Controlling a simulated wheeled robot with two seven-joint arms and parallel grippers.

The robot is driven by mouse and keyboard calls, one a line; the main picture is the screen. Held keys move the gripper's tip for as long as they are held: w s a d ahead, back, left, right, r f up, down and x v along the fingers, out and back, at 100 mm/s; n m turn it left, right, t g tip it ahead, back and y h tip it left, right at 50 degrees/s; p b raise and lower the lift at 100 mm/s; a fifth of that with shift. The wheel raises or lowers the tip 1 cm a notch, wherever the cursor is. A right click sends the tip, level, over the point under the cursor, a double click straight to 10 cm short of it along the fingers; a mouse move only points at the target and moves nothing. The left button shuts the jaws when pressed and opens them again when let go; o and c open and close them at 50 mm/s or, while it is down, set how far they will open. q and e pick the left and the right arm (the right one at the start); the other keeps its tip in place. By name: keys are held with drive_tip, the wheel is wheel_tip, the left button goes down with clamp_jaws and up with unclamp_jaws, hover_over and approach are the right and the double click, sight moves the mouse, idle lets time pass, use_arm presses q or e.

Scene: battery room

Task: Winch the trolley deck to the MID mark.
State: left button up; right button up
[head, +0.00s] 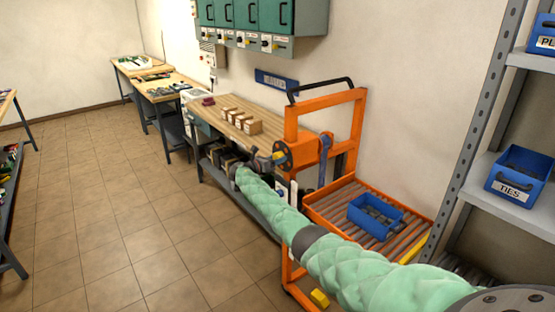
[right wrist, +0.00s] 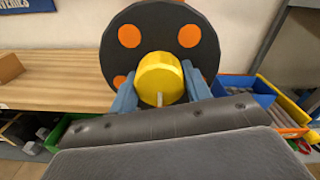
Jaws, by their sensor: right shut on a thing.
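The orange trolley (head: 360,98) stands right of the workbench, with a black push handle on top. Its roller deck (head: 408,245) is low in the frame and carries a blue bin (head: 366,214). A dark winch wheel (head: 283,154) with coloured spots is on the trolley's upright. In the right wrist view the wheel (right wrist: 118,62) is dark with orange dots, and a yellow knob (right wrist: 158,72) stands out from it. My right gripper (head: 263,162) is at the wheel, its blue fingers shut on the knob from both sides. The MID mark cannot be made out. My left gripper is out of view.
A workbench (head: 229,104) with small boxes (head: 243,122) is left of the trolley. A grey shelf (head: 488,168) with a blue TIES bin (head: 519,177) stands at right. A blue lever (head: 325,146) is on the trolley frame. The tiled floor (head: 110,190) at left is clear.

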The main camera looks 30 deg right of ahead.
drive_tip(key=shift+a+f, duration=0.1)
drive_tip(key=shift+f, duration=0.1)
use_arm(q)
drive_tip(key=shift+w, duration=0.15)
use_arm(e)
drive_tip(key=o, duration=1)
drive_tip(key=shift+r, duration=0.1)
drive_tip(key=shift+a, duration=0.1)
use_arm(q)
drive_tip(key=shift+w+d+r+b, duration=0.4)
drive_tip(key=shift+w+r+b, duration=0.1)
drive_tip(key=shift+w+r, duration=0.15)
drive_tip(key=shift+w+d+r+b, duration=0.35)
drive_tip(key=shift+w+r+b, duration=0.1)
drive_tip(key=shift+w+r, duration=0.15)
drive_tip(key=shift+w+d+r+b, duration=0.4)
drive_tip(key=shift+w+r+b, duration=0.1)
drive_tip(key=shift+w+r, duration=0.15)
use_arm(e)
drive_tip(key=shift+s+a, duration=0.15)
drive_tip(key=shift+a, duration=1.75)
drive_tip(key=shift+s+a, duration=0.1)
drive_tip(key=shift+a, duration=1.8)
